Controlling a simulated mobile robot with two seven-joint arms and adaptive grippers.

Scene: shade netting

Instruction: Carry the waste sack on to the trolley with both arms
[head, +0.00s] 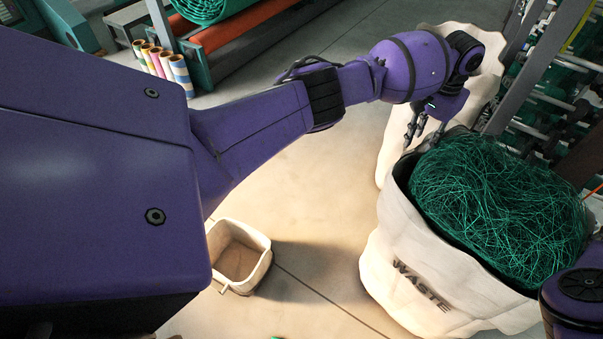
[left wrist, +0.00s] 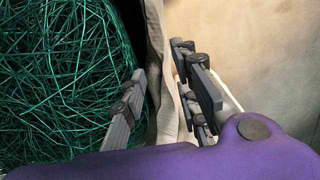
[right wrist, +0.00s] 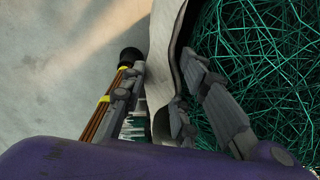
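The waste sack (head: 415,285) is a pale, round, upright sack marked WASTE, at the right of the head view, filled with tangled green netting (head: 495,195). My left gripper (head: 415,130) is at its far rim. In the left wrist view, the rim (left wrist: 156,65) lies between the open fingers (left wrist: 168,100), with a gap visible. In the right wrist view, the rim (right wrist: 163,60) passes between the spread fingers of my right gripper (right wrist: 170,100). That gripper is out of the head view. I cannot make out a trolley.
A small beige bin (head: 240,258) stands on the floor left of the sack. Another pale sack-like thing (head: 398,125) stands behind. A rack (head: 565,95) is close at the right. Coloured rolls (head: 165,65) stand at the upper left. Open floor (head: 320,200) lies between.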

